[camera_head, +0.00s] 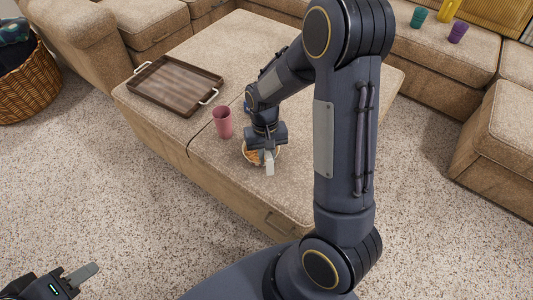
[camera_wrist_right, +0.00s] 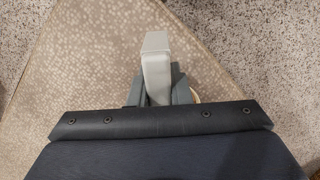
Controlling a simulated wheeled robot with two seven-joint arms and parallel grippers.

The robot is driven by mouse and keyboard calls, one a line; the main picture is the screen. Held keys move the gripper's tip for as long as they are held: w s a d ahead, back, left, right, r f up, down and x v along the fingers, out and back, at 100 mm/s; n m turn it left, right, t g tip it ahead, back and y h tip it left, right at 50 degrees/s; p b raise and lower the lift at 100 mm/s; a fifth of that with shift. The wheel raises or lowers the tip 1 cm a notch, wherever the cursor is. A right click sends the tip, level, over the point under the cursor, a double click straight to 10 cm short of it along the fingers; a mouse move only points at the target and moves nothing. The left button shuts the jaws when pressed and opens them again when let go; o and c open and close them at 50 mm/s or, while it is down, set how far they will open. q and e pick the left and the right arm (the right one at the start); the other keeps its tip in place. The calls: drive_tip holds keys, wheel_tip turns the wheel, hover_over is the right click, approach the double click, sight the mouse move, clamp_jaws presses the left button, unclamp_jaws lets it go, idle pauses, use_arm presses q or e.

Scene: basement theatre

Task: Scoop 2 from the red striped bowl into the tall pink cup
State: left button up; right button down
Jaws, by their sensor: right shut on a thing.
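The tall pink cup (camera_head: 222,124) stands upright on the beige ottoman, left of the bowl. The bowl (camera_head: 245,154) holds orange-brown bits; its stripes are too small to tell. My right gripper (camera_head: 267,154) is over the bowl, pointing down and shut on a pale grey scoop (camera_head: 269,168). The scoop's handle (camera_wrist_right: 156,65) also shows in the right wrist view; its lower end is hidden, so I cannot tell whether it carries anything. My left gripper (camera_head: 78,282) is low at the left, away from the ottoman; its opening is unclear.
A brown tray (camera_head: 168,86) with pale handles lies on the ottoman behind the cup. The ottoman (camera_head: 200,165) is otherwise mostly clear. Teal (camera_head: 419,17) and purple (camera_head: 458,32) cups stand on the sofa at the back right. A wicker basket (camera_head: 28,85) stands at the left.

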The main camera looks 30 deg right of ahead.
drive_tip(key=shift+f+b, duration=2.25)
drive_tip(key=shift+f, duration=0.3)
drive_tip(key=w+b, duration=0.1)
drive_tip(key=w+f+t+b, duration=0.1)
drive_tip(key=b, duration=0.1)
drive_tip(key=shift+w+d+f, duration=0.3)
drive_tip(key=shift+d, duration=0.1)
drive_tip(key=shift+w+d+f+t+h+b, duration=0.15)
drive_tip(key=shift+w+t+h+b, duration=0.15)
drive_tip(key=shift+w+t+b, duration=0.3)
drive_tip(key=shift+s+r+p, duration=0.1)
drive_tip(key=shift+r+p, duration=0.25)
drive_tip(key=shift+r, duration=0.15)
drive_tip(key=shift+s+a+r+p, duration=0.15)
drive_tip(key=shift+s+r+p, duration=0.35)
drive_tip(key=shift+r+p, duration=0.7)
drive_tip(key=shift+s+a+r+p, duration=0.15)
drive_tip(key=shift+s+r+p, duration=0.3)
drive_tip(key=shift+r+p, duration=0.75)
drive_tip(key=shift+s+a+r+p, duration=0.15)
drive_tip(key=shift+s+r+p, duration=0.35)
drive_tip(key=shift+r+p, duration=0.7)
